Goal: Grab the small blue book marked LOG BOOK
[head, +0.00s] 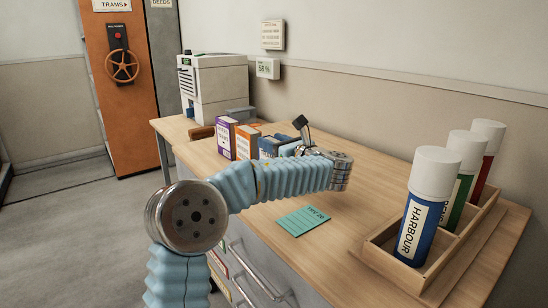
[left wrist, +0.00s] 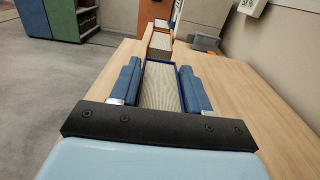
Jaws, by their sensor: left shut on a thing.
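The small blue book (head: 266,146) stands on the wooden desk at the near end of a row of books, partly hidden by my left gripper (head: 283,148). Its LOG BOOK marking cannot be read here. In the left wrist view the blue book (left wrist: 160,86) shows its pale page edges and blue cover edges, between the two blue fingers of my left gripper (left wrist: 158,90). The left gripper is shut on it, one finger on each side. I cannot tell whether the book is clear of the desk. My right gripper is not in view.
An orange book (head: 247,141) and a purple book (head: 225,137) stand just beyond. A teal card (head: 303,221) lies on the desk (head: 350,190). A wooden rack (head: 440,270) with three capped tubes is at the right. A white machine (head: 215,83) stands at the back.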

